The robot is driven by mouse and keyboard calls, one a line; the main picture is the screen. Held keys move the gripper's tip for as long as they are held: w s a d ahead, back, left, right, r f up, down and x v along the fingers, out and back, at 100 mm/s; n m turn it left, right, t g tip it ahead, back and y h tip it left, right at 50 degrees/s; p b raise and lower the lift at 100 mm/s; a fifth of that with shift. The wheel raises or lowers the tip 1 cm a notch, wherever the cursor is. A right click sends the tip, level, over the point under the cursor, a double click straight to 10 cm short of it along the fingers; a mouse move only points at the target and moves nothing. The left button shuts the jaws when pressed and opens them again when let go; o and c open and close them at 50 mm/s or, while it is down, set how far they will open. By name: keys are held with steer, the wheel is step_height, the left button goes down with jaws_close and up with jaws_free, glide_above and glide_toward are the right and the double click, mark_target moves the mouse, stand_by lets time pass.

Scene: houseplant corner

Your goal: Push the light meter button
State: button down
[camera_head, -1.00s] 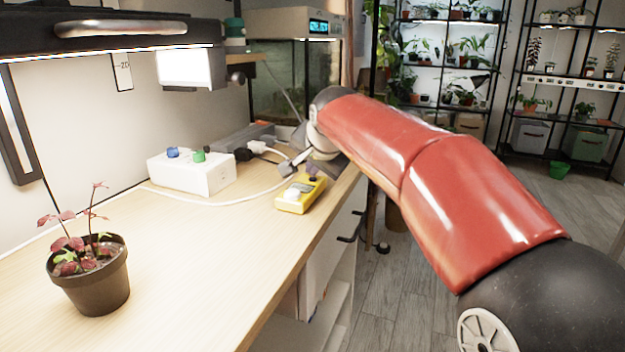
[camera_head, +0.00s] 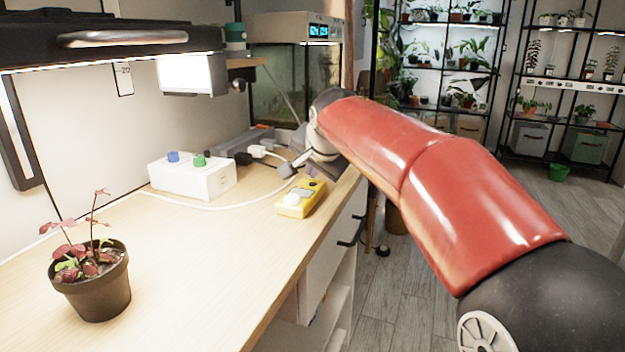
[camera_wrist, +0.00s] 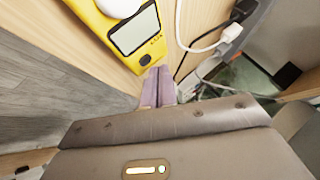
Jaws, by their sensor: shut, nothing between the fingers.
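The yellow light meter (camera_head: 300,198) lies on the wooden bench near its front edge, with a white dome, a small screen and a dark round button (camera_head: 313,184) at its far end. In the wrist view the meter (camera_wrist: 108,48) fills the upper left, with its grey screen in full view and the dark button (camera_wrist: 144,60) near its end. My gripper (camera_wrist: 159,71) is shut and empty, its pale purple fingertips close beside the button in that picture. I cannot tell whether they touch it. In the head view the fingertips are not clearly visible.
A white box (camera_head: 193,178) with blue and green knobs stands left of the meter. White cables and plugs (camera_head: 262,152) lie behind it. A potted red-leaved plant (camera_head: 92,285) stands at the near left. A glass tank (camera_head: 293,80) is at the back.

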steer(key=shift+r, duration=0.2)
step_height(320, 180, up, 3)
steer(key=p, duration=0.3)
steer(key=shift+r, duration=0.2)
step_height(320, 180, up, 2)
steer(key=shift+r, duration=0.25)
steer(key=s+d+f+n+g+h, duration=0.1)
steer(key=s+d+f+n, duration=0.1)
steer(key=s+d+f, duration=0.4)
steer(key=s+d+f+n+g, duration=0.1)
steer(key=s+d+f, duration=0.5)
steer(key=s, duration=1)
steer(key=s+d+f+n+g+h, duration=0.1)
steer(key=s+d+f, duration=0.5)
steer(key=s, duration=0.6)
step_height(320, 180, down, 2)
steer(key=shift+f+n+h, duration=0.15)
steer(key=shift+n+h, duration=0.15)
steer(key=shift+n, duration=0.6)
